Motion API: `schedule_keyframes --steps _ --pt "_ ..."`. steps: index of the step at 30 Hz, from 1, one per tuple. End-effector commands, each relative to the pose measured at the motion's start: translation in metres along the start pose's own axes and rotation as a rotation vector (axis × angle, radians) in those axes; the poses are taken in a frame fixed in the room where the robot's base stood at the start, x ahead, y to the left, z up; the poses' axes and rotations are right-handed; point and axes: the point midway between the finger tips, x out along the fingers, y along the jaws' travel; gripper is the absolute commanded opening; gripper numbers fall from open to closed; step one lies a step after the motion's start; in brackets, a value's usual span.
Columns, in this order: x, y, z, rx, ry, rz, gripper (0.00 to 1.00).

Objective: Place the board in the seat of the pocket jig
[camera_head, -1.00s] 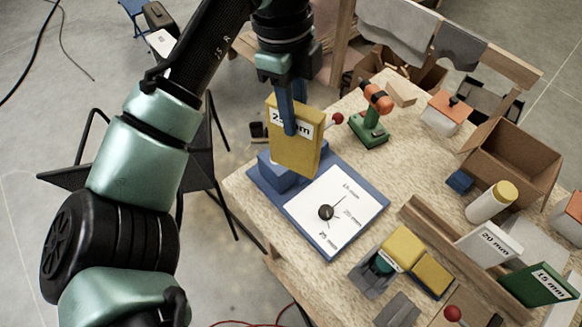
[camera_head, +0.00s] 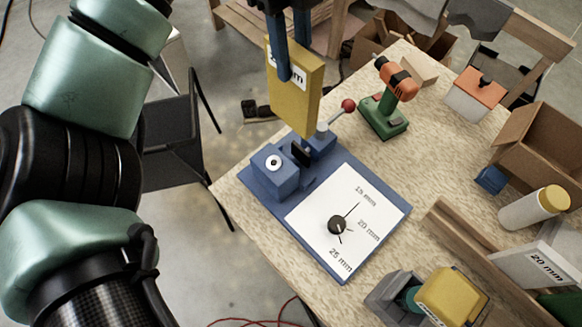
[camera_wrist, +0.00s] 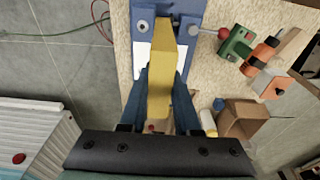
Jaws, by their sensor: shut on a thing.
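My gripper (camera_head: 287,62) is shut on a yellow board (camera_head: 302,92) and holds it upright above the back of the pocket jig. The board carries a white label, partly covered by a finger. The blue pocket jig (camera_head: 258,192) lies on the table with two blue blocks, a gap between them, and a red-knobbed lever. A white dial sheet marked 15, 20 and 25 mm covers its front part. In the wrist view the board (camera_wrist: 160,82) stands between the fingers (camera_wrist: 160,95), its far end near the jig's blocks (camera_wrist: 167,25). I cannot tell whether board and jig touch.
A wooden rack holds a white 20 mm board (camera_head: 535,262).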

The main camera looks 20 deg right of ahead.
Motion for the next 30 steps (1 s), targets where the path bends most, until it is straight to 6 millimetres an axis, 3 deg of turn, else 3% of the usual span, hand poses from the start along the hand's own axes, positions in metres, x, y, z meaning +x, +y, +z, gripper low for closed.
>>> schedule_keyframes --steps 1,8,21,30 --pt "0.011 0.000 0.002 0.000 -0.001 -0.001 0.00" --pt "0.030 0.000 0.003 0.001 0.004 -0.001 0.00" --pt "0.131 0.000 0.015 -0.002 0.004 0.000 0.00" --pt "0.164 0.001 0.019 -0.002 0.002 0.002 0.00"
